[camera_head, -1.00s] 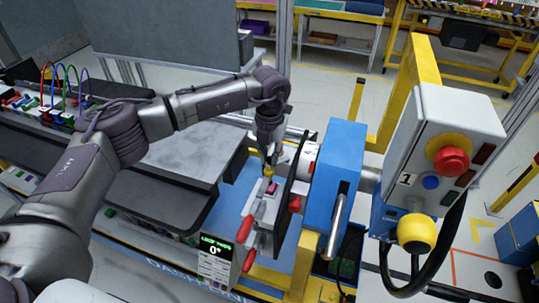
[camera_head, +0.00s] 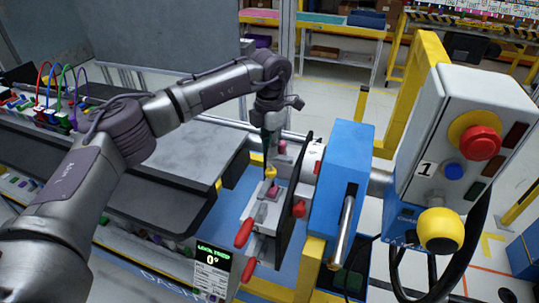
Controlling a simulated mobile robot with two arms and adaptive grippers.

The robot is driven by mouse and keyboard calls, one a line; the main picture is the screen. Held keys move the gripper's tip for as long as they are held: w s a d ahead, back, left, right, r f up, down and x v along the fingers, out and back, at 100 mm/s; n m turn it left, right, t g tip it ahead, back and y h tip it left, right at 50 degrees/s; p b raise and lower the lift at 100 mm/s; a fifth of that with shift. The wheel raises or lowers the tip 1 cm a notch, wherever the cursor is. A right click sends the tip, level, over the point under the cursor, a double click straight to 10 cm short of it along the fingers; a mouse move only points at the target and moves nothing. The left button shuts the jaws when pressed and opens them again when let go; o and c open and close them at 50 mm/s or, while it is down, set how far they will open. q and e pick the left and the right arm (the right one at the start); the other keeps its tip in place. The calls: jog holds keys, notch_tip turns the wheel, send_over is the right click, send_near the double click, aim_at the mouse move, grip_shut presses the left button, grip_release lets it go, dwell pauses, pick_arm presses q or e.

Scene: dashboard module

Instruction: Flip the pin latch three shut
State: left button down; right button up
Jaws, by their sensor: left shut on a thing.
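The blue clamping fixture (camera_head: 345,165) stands mid-picture. Its dark plate (camera_head: 292,205) faces a pale module (camera_head: 261,218) with several red-gripped handles, among them a lower red handle (camera_head: 244,232) and a red grip (camera_head: 298,208) at the plate. Small pink pieces sit on the module. My left gripper (camera_head: 269,164) comes down from above, shut on a small yellow knob (camera_head: 271,173) above the module. The fingers and wrist hide part of what is there. I cannot read which latch is number three. My right gripper is not in view.
A control box (camera_head: 455,145) with a red stop button and a yellow knob stands close at right. A grey table (camera_head: 185,155) lies to the left, under my arm.

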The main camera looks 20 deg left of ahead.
pick_arm(q)
jog(key=shift+w+m+b, duration=0.35)
jog(key=shift+w+m, duration=0.15)
jog(key=shift+m, duration=0.5)
jog(key=c, duration=1.1)
grip_release()
jog(key=shift+w, duration=0.1)
jog(key=shift+r, duration=0.2)
notch_tip(320, 180, up, 12)
jog(key=shift+f, duration=0.2)
